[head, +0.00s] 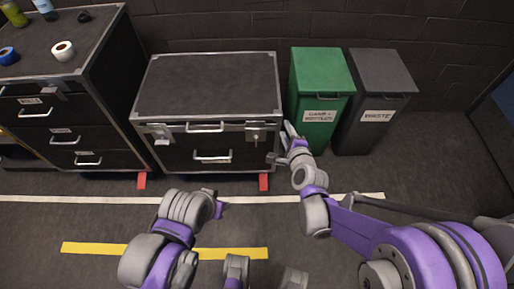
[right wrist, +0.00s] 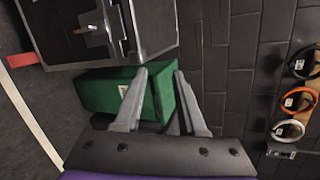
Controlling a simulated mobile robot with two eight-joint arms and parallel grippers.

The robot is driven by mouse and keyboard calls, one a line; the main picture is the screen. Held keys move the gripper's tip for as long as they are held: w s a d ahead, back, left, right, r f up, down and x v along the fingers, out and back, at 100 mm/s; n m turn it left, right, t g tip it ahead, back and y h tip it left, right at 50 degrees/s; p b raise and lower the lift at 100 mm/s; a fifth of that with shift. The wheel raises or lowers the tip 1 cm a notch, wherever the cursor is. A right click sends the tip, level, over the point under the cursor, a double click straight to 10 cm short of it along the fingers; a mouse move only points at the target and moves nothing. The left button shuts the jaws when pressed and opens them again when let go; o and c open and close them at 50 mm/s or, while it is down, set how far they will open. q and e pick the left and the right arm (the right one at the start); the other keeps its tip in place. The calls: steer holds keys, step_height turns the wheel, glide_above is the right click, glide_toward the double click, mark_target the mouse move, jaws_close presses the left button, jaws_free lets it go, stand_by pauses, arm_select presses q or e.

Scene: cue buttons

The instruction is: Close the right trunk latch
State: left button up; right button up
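The black trunk (head: 207,85) with metal edges stands against the wall, its lid down. The right trunk latch (head: 256,135) is a metal plate with a dark part, on the front near the right corner; I cannot tell its exact position. In the right wrist view, the latch (right wrist: 92,22) shows at upper left. My right gripper (head: 288,138) is just right of the trunk's front right corner, apart from the latch. Its two fingers (right wrist: 160,72) are spread and empty, in front of the green bin. My left arm is low in the head view; its fingers are not clear.
A green bin (head: 320,70) and a grey waste bin (head: 380,75) stand right of the trunk. A black drawer cabinet (head: 60,110) stands at the left. The floor in front is clear, with white and yellow lines.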

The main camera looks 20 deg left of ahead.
steer(key=a+f+m+t+h+b, duration=0.15)
steer(key=a+f+m+b, duration=0.3)
steer(key=f+m, duration=0.6)
steer(key=a+f+m+t+b, duration=0.3)
steer(key=a+f+m, duration=0.25)
steer(key=f, duration=0.95)
steer(key=shift+m, duration=0.3)
steer(key=x, duration=1)
steer(key=shift+w+r+b, duration=0.1)
steer(key=shift+r+b, duration=0.1)
steer(key=shift+b, duration=0.15)
arm_select(q)
step_height(320, 180, down, 11)
steer(key=shift+w, duration=0.3)
arm_select(e)
jaws_close()
